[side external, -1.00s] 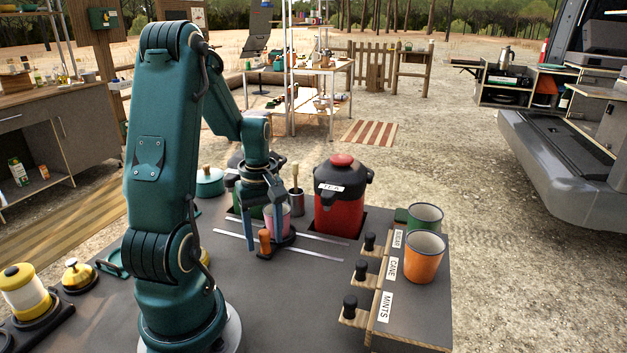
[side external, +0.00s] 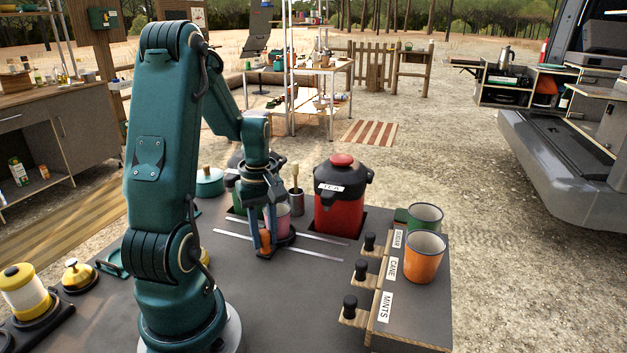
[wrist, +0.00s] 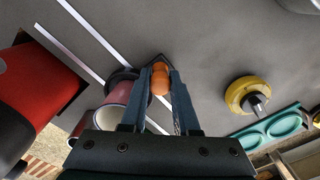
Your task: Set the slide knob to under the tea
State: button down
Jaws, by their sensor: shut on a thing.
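The orange slide knob (side external: 265,238) stands at the front of a dark slide carriage, which bears a pink mug (side external: 279,222). My gripper (side external: 263,246) is shut on the knob, one finger on each side. In the wrist view the knob (wrist: 160,78) sits between the fingertips, and the mug (wrist: 111,121) is beside the left finger. The carriage lies across two pale rails (side external: 318,255). The red tea dispenser (side external: 338,212), with a black lid and a TEA label, stands behind the rails, to the right of the carriage.
A green container, partly hidden by my wrist, and a cup with a brush (side external: 296,198) stand behind. At right, a box (side external: 412,310) with black knobs holds a green mug (side external: 426,214) and an orange mug (side external: 424,262). The rails' right stretch is clear.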

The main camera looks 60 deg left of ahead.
dwell(0.8)
jog(key=w+d, duration=0.8)
jog(key=shift+w, duration=0.15)
jog(key=c, duration=0.7)
grip_release()
jog(key=shift+d, duration=0.1)
jog(key=shift+o, duration=0.2)
jog(key=shift+r, duration=2.6)
